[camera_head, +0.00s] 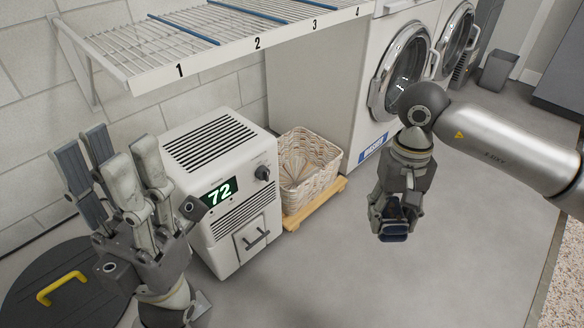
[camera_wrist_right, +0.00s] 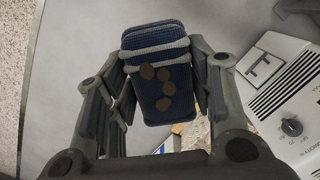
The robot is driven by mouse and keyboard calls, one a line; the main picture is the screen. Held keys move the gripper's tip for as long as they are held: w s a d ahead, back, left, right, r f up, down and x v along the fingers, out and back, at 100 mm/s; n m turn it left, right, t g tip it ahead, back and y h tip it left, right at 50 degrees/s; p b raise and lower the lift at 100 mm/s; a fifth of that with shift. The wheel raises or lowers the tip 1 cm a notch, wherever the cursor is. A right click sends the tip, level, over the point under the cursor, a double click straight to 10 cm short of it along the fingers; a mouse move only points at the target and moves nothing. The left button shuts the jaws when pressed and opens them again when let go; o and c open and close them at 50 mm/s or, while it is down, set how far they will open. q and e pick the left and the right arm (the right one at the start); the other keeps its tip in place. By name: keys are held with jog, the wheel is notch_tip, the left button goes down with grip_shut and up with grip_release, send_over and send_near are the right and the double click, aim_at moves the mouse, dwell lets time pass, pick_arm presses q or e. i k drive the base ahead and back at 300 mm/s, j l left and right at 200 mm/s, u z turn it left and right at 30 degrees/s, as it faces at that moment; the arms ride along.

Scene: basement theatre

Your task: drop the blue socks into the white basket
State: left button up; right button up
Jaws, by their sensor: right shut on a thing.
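The blue socks (camera_wrist_right: 158,75) are a folded dark blue bundle with pale stripes and brown spots in the right wrist view. My right gripper (camera_wrist_right: 160,85) is shut on them, one finger on each side. In the head view the socks (camera_head: 394,230) show at the lower end of my right gripper (camera_head: 393,212), held above the grey floor. The white basket (camera_head: 310,172) is woven and stands left of the right gripper, apart from it, on a low wooden base. My left gripper (camera_head: 112,178) is open and empty at the left, fingers pointing up.
A white dehumidifier (camera_head: 222,190) showing 72 stands just left of the basket. A wire shelf (camera_head: 215,45) numbered 1 to 4 hangs above. Front-loading washers (camera_head: 402,70) stand behind. A round black lid (camera_head: 60,290) with a yellow handle lies at lower left. The middle floor is clear.

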aim_at(299, 182)
jog(key=i+l+u, duration=0.1)
jog(key=u, duration=0.9)
jog(key=l+u, duration=0.25)
jog(key=l, duration=0.3)
jog(key=l+u, duration=0.2)
jog(key=l, duration=0.35)
jog(key=l+u, duration=0.25)
jog(key=l, duration=0.3)
jog(key=k+l+u, duration=0.25)
jog(key=l, duration=0.3)
jog(key=i, duration=0.1)
